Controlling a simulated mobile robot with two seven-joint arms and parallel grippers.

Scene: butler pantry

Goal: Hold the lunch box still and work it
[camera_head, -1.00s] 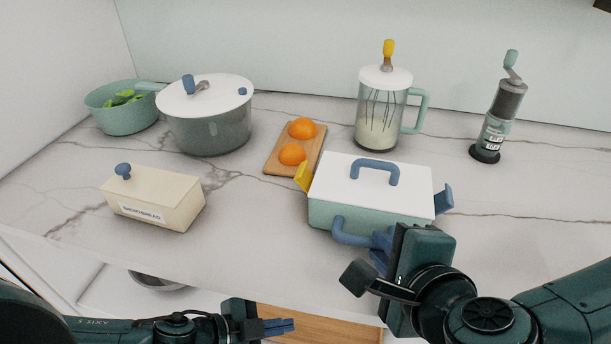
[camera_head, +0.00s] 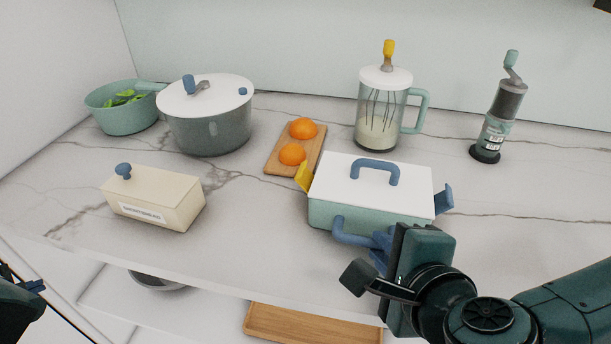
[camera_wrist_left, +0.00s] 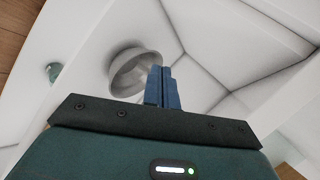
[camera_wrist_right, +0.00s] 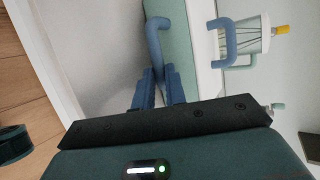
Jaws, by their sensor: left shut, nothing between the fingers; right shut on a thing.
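The lunch box (camera_head: 330,212) is a teal box with a white lid (camera_head: 335,180) and a blue lid handle (camera_head: 375,170). It stands on the counter with the lid on. A yellow latch (camera_head: 303,178) shows at its left and a blue latch (camera_head: 444,199) at its right. My right gripper (camera_head: 381,243) is shut on the blue front handle (camera_head: 345,235) of the box. That handle also shows in the right wrist view (camera_wrist_right: 160,38). My left gripper (camera_head: 34,286) is shut and empty, low at the far left, away from the box. Its closed fingers show in the left wrist view (camera_wrist_left: 162,88).
A cream box (camera_head: 150,195) with a blue knob stands at front left. Behind are a grey pot (camera_head: 208,130), a green pan (camera_head: 125,118), a board with oranges (camera_head: 285,160), a whisk jug (camera_head: 380,110) and a grinder (camera_head: 497,115).

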